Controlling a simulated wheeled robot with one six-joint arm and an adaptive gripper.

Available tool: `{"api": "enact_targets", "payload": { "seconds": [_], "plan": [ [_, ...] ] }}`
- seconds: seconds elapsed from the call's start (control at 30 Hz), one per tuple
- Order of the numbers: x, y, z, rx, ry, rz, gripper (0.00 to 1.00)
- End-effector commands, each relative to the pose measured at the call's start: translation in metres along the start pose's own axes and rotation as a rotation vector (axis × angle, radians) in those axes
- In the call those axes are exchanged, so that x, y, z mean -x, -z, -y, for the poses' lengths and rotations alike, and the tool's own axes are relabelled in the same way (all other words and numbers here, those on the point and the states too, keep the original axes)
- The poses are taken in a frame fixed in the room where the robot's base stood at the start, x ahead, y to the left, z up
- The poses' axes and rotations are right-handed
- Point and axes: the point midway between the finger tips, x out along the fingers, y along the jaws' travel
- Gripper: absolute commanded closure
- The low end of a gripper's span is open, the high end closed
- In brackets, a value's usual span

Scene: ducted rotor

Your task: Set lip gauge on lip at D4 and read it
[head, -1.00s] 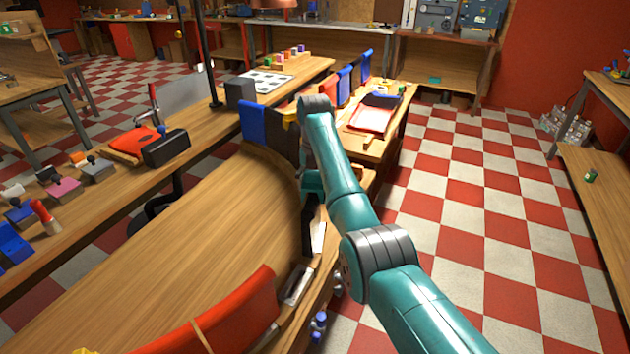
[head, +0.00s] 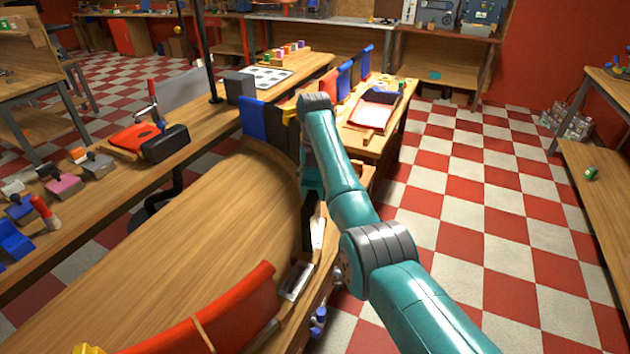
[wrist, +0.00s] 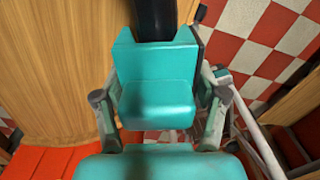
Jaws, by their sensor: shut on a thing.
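In the head view a dark piece (head: 307,222) hangs below my teal arm, close to the right edge of a curved wooden top (head: 200,225). My arm hides most of the gripper there. No D4 label or gauge reading is legible, and contact with the lip cannot be made out.
A red panel (head: 235,312) stands at the near edge of the curved top, and blue panels (head: 254,120) at its far end. A bench (head: 110,200) with small tools runs along the left. Checkered floor (head: 480,220) is open on the right.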

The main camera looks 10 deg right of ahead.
Motion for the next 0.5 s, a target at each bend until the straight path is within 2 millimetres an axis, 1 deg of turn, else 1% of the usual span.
{"api": "enact_targets", "payload": {
  "seconds": [0.13,0.17,0.2,0.27,0.5],
  "plan": [
    [-0.0015,0.0000,0.0000,0.000,0.000,0.000,0.74],
    [-0.0014,0.0000,0.0000,0.000,0.000,0.000,0.24],
    [-0.0014,0.0000,-0.0001,0.000,0.000,0.000,0.14],
    [-0.0015,0.0000,-0.0001,0.000,0.000,0.000,0.00],
    [-0.0015,0.0001,0.0000,0.000,0.000,0.000,0.00]
  ]
}}
